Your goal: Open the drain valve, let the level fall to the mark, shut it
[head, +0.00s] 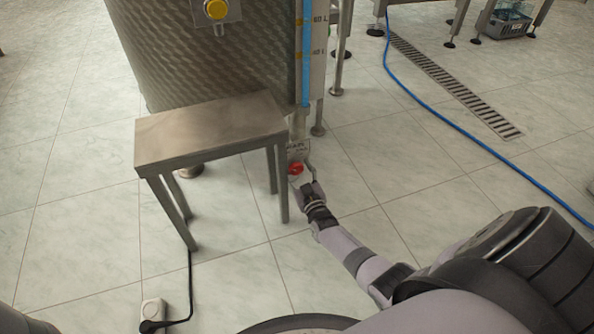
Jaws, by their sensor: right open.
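A large metal tank (200,60) stands at the upper left on legs. A blue level tube (306,60) runs down its right side beside a scale with marks, one reading 60 L. The blue column reaches up past the top of the picture. Below the tube is the drain outlet with a small label (297,147) and a red valve handle (296,169). My right gripper (302,178) is open at the red handle, with its fingers close around or beside it; contact is too small to tell. My left gripper is not in view.
A metal bench (208,128) stands in front of the tank, its right leg close to my right gripper. A blue hose (440,117) and a floor grate (455,85) lie at the right. A white box (152,313) with a black cable sits at the lower left.

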